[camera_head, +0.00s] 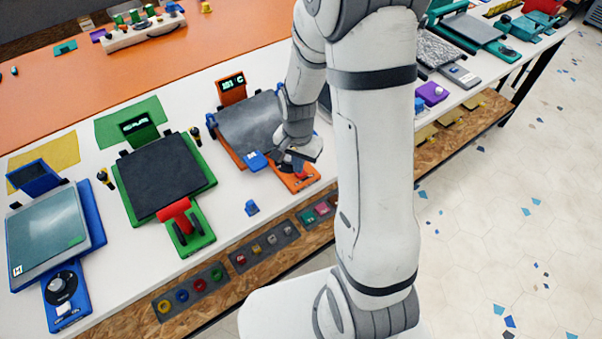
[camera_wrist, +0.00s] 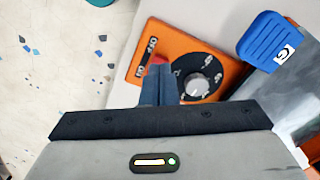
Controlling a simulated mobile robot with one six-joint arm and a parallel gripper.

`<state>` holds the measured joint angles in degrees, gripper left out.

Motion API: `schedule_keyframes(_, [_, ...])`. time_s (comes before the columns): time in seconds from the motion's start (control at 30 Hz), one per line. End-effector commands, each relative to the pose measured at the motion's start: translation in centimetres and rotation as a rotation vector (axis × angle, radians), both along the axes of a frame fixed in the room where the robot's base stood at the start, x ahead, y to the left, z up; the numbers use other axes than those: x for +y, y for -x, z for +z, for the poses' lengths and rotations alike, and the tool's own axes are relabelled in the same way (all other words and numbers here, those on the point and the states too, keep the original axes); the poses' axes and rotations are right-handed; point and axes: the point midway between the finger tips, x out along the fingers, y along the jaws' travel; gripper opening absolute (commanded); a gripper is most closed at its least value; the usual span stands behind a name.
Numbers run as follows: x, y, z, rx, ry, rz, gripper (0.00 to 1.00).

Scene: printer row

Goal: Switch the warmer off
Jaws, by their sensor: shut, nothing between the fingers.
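The orange machine (camera_head: 249,124) has a dark grey plate and a small lit display (camera_head: 232,83) that seems to end in "C". Its orange control panel (camera_head: 304,181) sticks out toward the table's front edge and shows in the wrist view (camera_wrist: 148,30). On the panel are a round grey knob (camera_wrist: 198,86) on a black dial and ON/OFF labels (camera_wrist: 146,57). A red switch part (camera_wrist: 160,59) shows beside the labels, mostly hidden behind my fingers. My gripper (camera_wrist: 159,72) is shut and empty, its tips over or at the switch. Contact and switch position cannot be told.
A blue block marked G (camera_wrist: 273,40) sits beside the panel. A green machine (camera_head: 165,175) with a red lever and a blue machine (camera_head: 55,235) stand to the left. A small blue piece (camera_head: 251,208) lies near the table's front edge. Button panels (camera_head: 264,248) line the front below.

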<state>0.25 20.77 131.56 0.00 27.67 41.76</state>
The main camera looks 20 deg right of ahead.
Motion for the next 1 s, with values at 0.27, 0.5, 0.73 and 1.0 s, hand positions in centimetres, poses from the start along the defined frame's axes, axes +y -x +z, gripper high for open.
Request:
schedule_keyframes(0.27, [0.0, 0.0, 0.0, 0.0, 0.0, 0.0, 0.0])
schedule_keyframes(0.5, [0.0, 0.0, -0.4, 0.0, 0.0, -0.001, 0.0])
schedule_keyframes(0.73, [0.0, 0.0, -0.7, 0.0, 0.0, -0.001, 0.0])
schedule_keyframes(1.0, [0.0, 0.0, -1.1, 0.0, 0.0, -0.001, 0.0])
